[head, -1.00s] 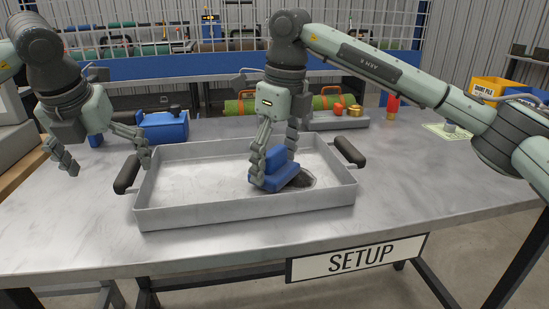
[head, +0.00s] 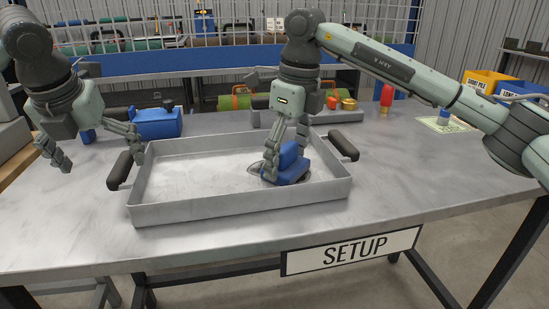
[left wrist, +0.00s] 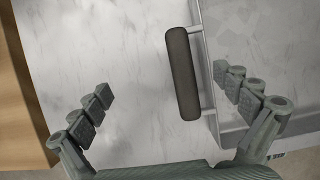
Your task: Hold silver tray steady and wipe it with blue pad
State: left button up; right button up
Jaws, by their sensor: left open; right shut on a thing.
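The silver tray (head: 240,208) lies on the metal table, with a dark handle at each end. My right gripper (head: 284,172) is shut on the blue pad (head: 291,168), low inside the tray towards its right end. A dark patch shows on the tray floor beside the pad, partly hidden by it. My left gripper (head: 98,158) is open and empty, near the tray's left handle (head: 119,170).
The table front is clear.

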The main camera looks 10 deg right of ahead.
jog(key=shift+d, duration=0.35)
jog(key=shift+f, duration=0.1)
jog(key=shift+a, duration=2.1)
jog(key=shift+w, duration=1.35)
jog(key=shift+d, duration=2.15)
jog(key=shift+a, duration=2.15)
